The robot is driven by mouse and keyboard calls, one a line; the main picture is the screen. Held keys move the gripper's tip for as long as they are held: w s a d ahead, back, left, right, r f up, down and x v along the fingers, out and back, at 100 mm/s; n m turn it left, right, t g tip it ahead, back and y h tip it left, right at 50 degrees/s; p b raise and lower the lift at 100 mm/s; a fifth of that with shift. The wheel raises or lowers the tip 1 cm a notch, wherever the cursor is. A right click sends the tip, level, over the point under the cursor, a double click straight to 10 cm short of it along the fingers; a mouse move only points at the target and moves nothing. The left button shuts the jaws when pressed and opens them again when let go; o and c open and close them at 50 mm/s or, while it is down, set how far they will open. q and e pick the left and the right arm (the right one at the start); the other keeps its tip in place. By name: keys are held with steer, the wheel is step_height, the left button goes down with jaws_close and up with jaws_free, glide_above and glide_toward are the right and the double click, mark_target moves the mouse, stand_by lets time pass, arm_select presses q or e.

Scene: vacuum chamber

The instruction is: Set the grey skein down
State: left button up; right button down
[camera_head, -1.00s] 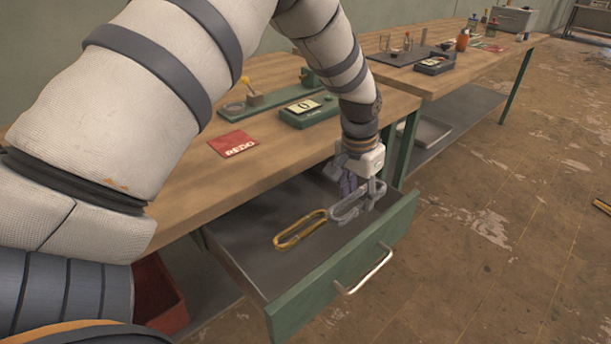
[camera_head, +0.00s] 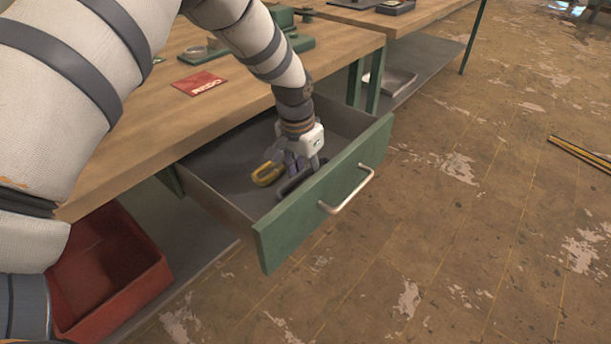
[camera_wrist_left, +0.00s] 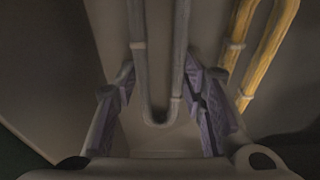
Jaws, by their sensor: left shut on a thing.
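My left gripper (camera_head: 299,167) is down inside the open drawer, close behind its green front panel. It is shut on the grey skein (camera_head: 291,186), which is mostly hidden by the fingers and the drawer front in the head view. In the left wrist view the long grey loop (camera_wrist_left: 139,60) runs between the two purple-padded fingers. A yellow skein (camera_head: 264,178) lies in the drawer just left of the gripper; it also shows at the right of the left wrist view (camera_wrist_left: 268,45). I cannot tell whether the grey skein touches the drawer floor. My right gripper is out of view.
The drawer (camera_head: 232,161) is pulled out from under a wooden workbench (camera_head: 140,125); its left part is bare. A red bin (camera_head: 120,283) stands at lower left. A red card (camera_head: 200,84) lies on the bench. The floor ahead of the drawer is clear.

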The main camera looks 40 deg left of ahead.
arm_select(q)
steer(key=shift+w, duration=0.1)
steer(key=o, duration=1)
steer(key=shift+c, duration=0.2)
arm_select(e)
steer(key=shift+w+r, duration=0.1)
arm_select(q)
step_height(320, 180, up, 12)
steer(key=s+p, duration=0.2)
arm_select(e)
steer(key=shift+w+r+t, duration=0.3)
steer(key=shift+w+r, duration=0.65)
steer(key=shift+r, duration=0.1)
arm_select(q)
steer(key=shift+a, duration=0.1)
